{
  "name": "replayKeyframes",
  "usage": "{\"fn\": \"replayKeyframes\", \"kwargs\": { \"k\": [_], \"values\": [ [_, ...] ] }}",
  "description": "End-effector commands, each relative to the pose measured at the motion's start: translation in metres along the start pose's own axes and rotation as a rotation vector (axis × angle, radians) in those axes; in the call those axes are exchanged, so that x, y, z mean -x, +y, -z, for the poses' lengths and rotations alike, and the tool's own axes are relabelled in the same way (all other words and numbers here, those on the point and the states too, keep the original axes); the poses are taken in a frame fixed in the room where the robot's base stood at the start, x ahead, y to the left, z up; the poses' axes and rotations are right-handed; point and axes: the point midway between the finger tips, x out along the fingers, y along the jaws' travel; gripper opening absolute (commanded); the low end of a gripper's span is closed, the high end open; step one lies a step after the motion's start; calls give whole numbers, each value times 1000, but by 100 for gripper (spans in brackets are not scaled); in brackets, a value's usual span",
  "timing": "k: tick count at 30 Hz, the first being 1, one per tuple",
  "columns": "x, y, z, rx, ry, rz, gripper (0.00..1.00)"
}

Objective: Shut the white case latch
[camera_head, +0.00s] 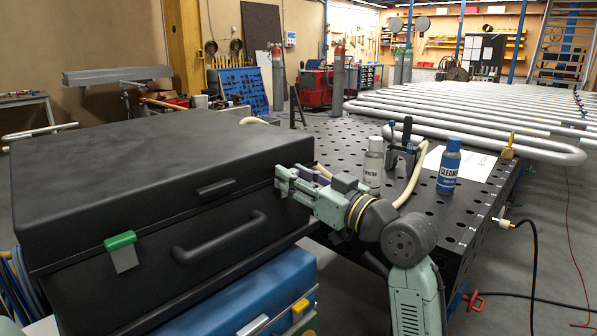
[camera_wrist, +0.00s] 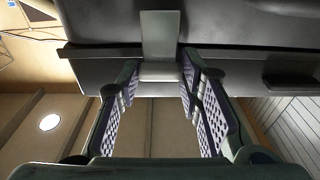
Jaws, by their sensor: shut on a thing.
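The large black case (camera_head: 133,240) lies with its lid down, a dark carry handle (camera_head: 220,238) on its front. A green latch (camera_head: 121,252) sits on the front at left, its plate angled away from the case. My gripper (camera_head: 284,180) is at the right end of the case front. In the wrist view the pale grey-white latch (camera_wrist: 160,38) lies against the case, with its lower end between the fingertips of my gripper (camera_wrist: 160,72). The fingers are shut on it.
A blue case (camera_head: 240,290) with a yellow latch is below the black case. A perforated black table (camera_head: 440,215) stands at right, with a white bottle (camera_head: 374,165), a blue cleaner bottle (camera_head: 449,168) and a clamp (camera_head: 405,150). Grey serpentine pipes (camera_head: 480,120) lie behind.

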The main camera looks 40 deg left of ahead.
Motion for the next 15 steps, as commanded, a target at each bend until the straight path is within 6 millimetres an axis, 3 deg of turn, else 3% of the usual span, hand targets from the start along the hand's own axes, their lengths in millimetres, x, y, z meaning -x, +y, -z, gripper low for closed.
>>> {"fn": "replayKeyframes", "kwargs": {
  "k": [6,7,15],
  "values": [
    [0,0,0,1,3,0,5],
    [0,0,0,1,3,0,35],
    [0,0,0,1,4,0,53]
  ]
}}
